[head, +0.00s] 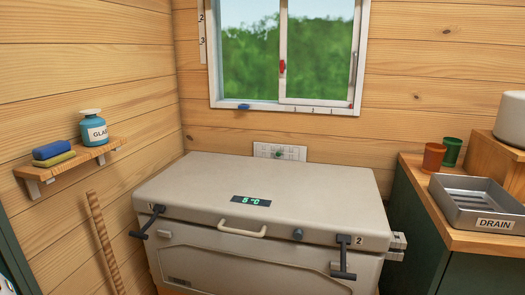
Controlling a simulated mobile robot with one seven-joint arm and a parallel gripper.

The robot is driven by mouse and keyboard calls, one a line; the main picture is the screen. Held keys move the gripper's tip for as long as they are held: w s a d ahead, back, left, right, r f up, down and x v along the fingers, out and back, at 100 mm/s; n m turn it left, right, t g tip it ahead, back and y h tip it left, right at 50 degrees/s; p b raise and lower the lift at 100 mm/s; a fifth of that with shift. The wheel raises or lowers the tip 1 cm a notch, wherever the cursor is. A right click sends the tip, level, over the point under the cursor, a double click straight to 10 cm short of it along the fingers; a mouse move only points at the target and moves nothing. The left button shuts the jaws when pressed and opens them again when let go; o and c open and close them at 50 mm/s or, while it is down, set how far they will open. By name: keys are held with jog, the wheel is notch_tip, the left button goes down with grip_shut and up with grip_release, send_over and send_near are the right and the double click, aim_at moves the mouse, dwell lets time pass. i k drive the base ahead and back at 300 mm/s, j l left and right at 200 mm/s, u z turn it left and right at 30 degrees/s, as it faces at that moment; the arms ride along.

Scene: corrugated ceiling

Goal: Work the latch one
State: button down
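A large beige cool box (230,263) stands against the back wall with its lid (300,187) down. A black T-handled latch (148,224) sits at the left end of its front edge and juts out to the lower left. The small label beside it is too small to read surely. A second black T-handled latch (344,257) at the right end hangs down below a label "2". I cannot tell whether either latch is fastened. My gripper is not in view.
The lid has a "5 °C" display, a pale front handle (242,230) and a dark knob (298,234). A wooden stick (103,240) leans at the left, below a shelf (70,160) with a bottle. A counter (445,225) with a "DRAIN" tray (478,203) stands right. A window is behind.

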aim_at(158, 209)
jog(key=i+j+u, duration=0.2)
jog(key=u, duration=0.2)
jog(key=i+j+u, duration=0.15)
jog(key=i+u, duration=0.25)
jog(key=k, duration=0.05)
